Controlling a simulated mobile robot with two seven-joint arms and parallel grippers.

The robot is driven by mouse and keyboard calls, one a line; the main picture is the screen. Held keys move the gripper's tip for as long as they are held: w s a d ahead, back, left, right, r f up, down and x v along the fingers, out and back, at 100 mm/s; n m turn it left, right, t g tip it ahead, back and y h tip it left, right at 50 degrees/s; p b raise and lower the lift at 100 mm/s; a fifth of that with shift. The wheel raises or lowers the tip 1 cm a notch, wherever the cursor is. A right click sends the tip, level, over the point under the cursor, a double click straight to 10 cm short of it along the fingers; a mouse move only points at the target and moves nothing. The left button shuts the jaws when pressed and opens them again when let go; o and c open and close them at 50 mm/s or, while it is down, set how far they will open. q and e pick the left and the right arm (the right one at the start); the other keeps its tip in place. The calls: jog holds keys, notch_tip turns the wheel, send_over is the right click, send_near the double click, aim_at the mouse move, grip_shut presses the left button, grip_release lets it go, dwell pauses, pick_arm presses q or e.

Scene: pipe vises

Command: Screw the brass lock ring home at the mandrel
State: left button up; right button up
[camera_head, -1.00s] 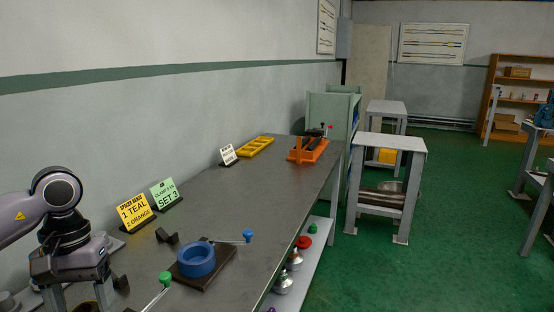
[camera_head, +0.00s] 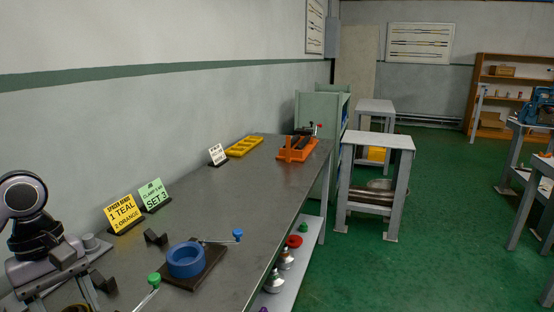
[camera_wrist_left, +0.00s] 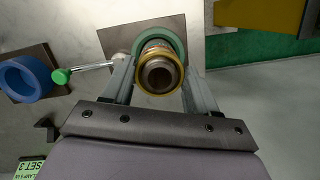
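The brass lock ring (camera_wrist_left: 140,80) shows in the left wrist view as a yellow rim around the brown hollow end of the mandrel (camera_wrist_left: 158,75), with a teal ring (camera_wrist_left: 178,42) behind it. My left gripper (camera_wrist_left: 160,78) has one finger on each side of the lock ring. The ring nearly fills the space between the fingertips, but I cannot tell whether they press on it. In the head view my left gripper (camera_head: 72,293) is at the lower left, pointing down over the bench, its fingertips partly cut off by the frame. My right gripper is in neither view.
A blue ring (camera_head: 186,259) on a dark base stands beside the gripper, with a green-knobbed handle (camera_head: 154,280) close by. Sign cards (camera_head: 123,213) stand along the wall. An orange vise (camera_head: 297,149) and a yellow tray (camera_head: 244,146) are at the far end. The mid-bench is clear.

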pick_arm(q)
grip_shut()
jog(key=m+b, duration=0.1)
jog(key=m, duration=0.4)
jog(key=shift+g+y, duration=0.4)
jog(key=shift+r+m, duration=0.1)
jog(key=shift+m, duration=0.4)
jog(key=shift+m+p, duration=0.3)
jog(key=shift+m, duration=0.7)
jog(key=o, duration=1.1)
grip_release()
jog(key=shift+c, duration=0.2)
